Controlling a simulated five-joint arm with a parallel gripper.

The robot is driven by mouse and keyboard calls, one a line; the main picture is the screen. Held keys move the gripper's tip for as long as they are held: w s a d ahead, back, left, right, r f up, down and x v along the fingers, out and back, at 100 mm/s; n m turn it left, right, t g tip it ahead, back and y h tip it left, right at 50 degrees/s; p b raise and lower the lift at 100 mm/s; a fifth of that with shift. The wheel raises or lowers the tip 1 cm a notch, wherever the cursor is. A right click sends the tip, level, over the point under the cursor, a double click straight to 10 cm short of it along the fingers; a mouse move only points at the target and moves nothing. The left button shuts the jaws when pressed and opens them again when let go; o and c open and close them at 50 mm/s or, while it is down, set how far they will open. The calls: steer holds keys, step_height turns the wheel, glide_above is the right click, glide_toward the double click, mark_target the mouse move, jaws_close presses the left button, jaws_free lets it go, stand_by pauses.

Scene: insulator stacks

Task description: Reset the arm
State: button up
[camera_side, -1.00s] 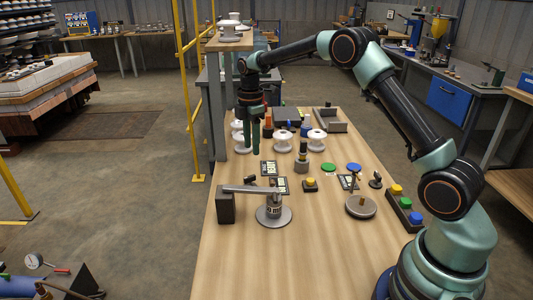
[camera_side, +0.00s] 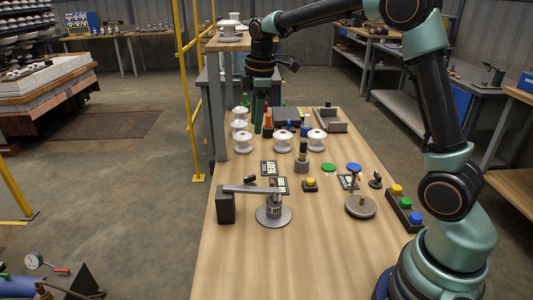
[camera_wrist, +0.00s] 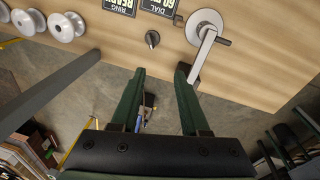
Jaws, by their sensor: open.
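My gripper (camera_side: 258,124) hangs with its green fingers down near the far left part of the wooden bench (camera_side: 255,260), above and beside the white insulators. In the wrist view my gripper (camera_wrist: 160,72) shows two green fingers spread apart with nothing between them. White spool-shaped insulators (camera_side: 283,141) stand in a loose group at the bench's far end; some also show in the wrist view (camera_wrist: 62,28). Others are stacked on the raised wooden shelf (camera_side: 229,41) behind my gripper.
A round-based fixture with a lever arm (camera_side: 274,215) stands by a dark block (camera_side: 226,208). A button box (camera_side: 405,208), a round stand (camera_side: 361,207) and a grey tray (camera_side: 331,120) are on the bench. A yellow frame (camera_side: 182,60) rises at left. The near bench is clear.

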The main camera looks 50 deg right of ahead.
steer(key=s+a+r+m+t, duration=0.1)
steer(key=s+a+m+t, duration=0.1)
steer(key=s+m, duration=0.3)
steer(key=s+a+r+m+t, duration=0.1)
steer(key=s+m, duration=0.5)
steer(key=s, duration=0.8)
steer(key=shift+s+a+r+t, duration=0.25)
steer(key=shift+a+t, duration=0.35)
steer(key=shift+a, duration=0.6)
